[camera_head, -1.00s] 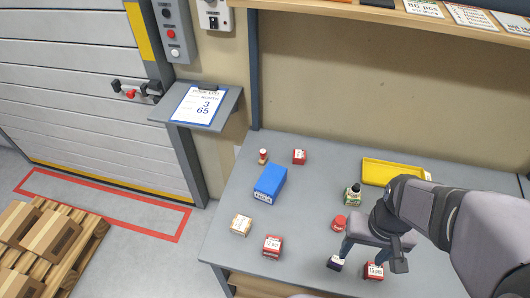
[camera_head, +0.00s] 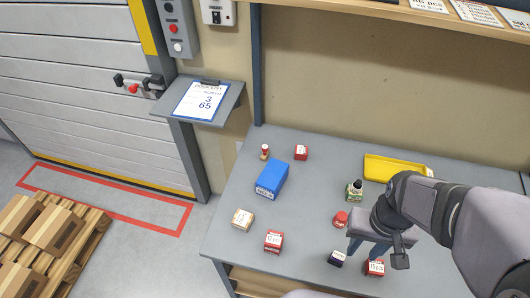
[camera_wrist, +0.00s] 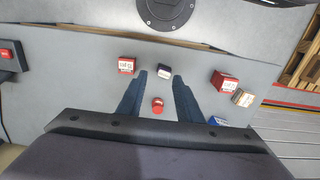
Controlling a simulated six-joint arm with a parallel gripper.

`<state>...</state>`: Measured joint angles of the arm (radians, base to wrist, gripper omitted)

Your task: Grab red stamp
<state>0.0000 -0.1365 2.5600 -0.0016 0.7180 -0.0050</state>
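A small red round piece (camera_head: 340,219) lies on the grey table just left of my gripper (camera_head: 367,250). It also shows in the wrist view (camera_wrist: 157,105), between the lines of the two fingers and apart from both. A small upright piece with a red top and pale lower part (camera_head: 264,152) stands at the back left of the table. I cannot tell for sure which of these is the red stamp. My gripper is open and empty over the front right of the table; its spread fingers show in the wrist view (camera_wrist: 158,80).
Near the fingers stand a dark box (camera_head: 337,258) and a red box (camera_head: 374,267). A blue box (camera_head: 271,180), tan box (camera_head: 242,219) and red boxes (camera_head: 273,241) (camera_head: 301,153) are left. Mid-table is clear.

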